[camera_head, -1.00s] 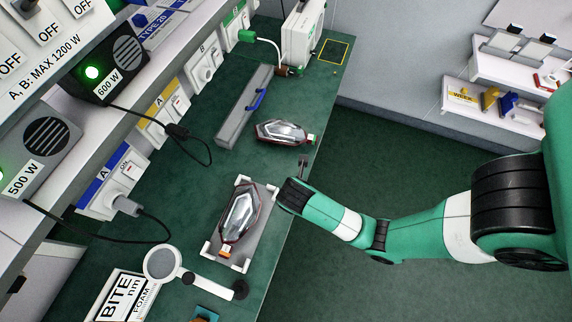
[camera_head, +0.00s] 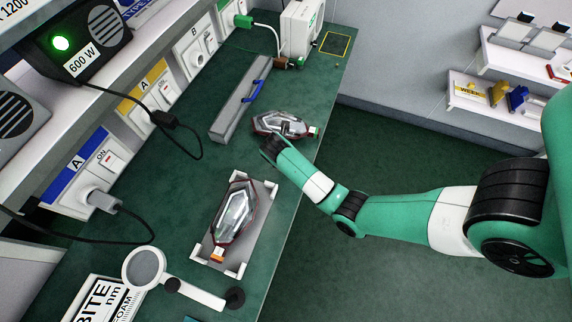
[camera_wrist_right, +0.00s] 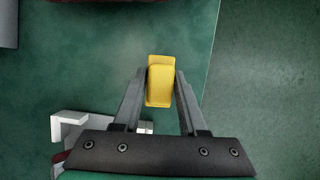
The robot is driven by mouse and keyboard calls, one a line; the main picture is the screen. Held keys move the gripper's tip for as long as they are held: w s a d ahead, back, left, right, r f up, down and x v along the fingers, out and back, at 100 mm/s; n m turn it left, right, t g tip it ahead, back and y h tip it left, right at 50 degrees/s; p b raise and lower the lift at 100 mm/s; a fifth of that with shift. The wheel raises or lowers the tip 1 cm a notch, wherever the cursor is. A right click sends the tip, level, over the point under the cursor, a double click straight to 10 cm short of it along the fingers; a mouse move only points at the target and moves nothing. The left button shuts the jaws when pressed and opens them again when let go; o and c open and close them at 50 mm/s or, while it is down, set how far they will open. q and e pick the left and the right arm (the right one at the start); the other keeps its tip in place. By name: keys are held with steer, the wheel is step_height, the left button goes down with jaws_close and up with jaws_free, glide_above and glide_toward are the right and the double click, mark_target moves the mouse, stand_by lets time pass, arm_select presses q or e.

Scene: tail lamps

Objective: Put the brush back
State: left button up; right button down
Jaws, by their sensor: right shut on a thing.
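My right gripper (camera_head: 284,130) is over the bench, in front of and partly covering the rear tail lamp (camera_head: 266,122) in the head view. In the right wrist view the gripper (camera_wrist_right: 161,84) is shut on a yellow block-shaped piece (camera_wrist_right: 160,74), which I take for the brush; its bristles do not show. The brush cannot be made out in the head view. A yellow-outlined square (camera_head: 336,44) marks the bench's far end, and nothing stands inside it. My left gripper is out of view.
A second tail lamp (camera_head: 234,213) lies in a white-cornered holder (camera_head: 262,207) nearer the front. A long grey case with a blue handle (camera_head: 240,98) lies behind the rear lamp. A white box (camera_head: 301,30) stands left of the square. A magnifier (camera_head: 146,268) stands at the front.

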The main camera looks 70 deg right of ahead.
steer(key=shift+s+a+f, duration=0.1)
steer(key=shift+f, duration=1.1)
steer(key=shift+f, duration=0.15)
steer(key=shift+c, duration=2.3)
jaws_free()
